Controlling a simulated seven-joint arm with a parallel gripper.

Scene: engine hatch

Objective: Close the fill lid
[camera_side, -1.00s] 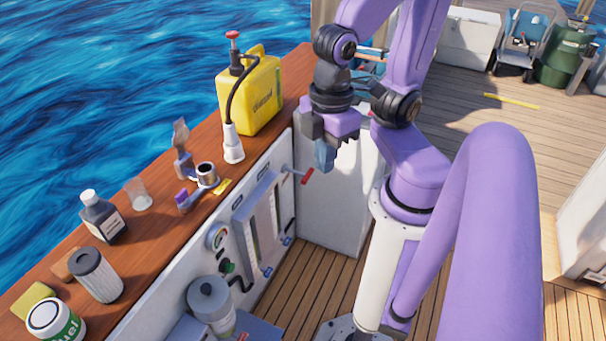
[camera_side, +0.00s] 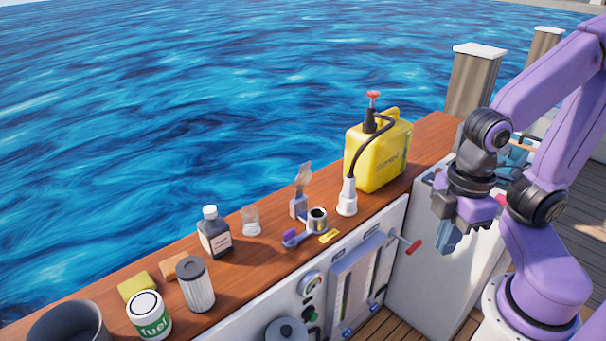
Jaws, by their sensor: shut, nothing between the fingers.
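The fill neck is a short grey metal cylinder (camera_side: 318,221) standing on the wooden counter, its dark mouth uncovered. A flat piece with a purple end, which looks like the fill lid (camera_side: 291,238), sits open to the left of the neck. My gripper (camera_side: 448,243) is shut and empty. It points down to the right of the counter, beyond the red-tipped lever and well apart from the lid. The finger tips are small and partly in shadow.
A yellow diesel can (camera_side: 378,158) with a hose and white nozzle (camera_side: 347,197) stands right of the neck. A brush-like tool (camera_side: 301,191) stands just behind it. A dark bottle (camera_side: 214,232), glass (camera_side: 250,220) and filter (camera_side: 195,284) stand left. A red-tipped lever (camera_side: 413,247) juts from the front panel.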

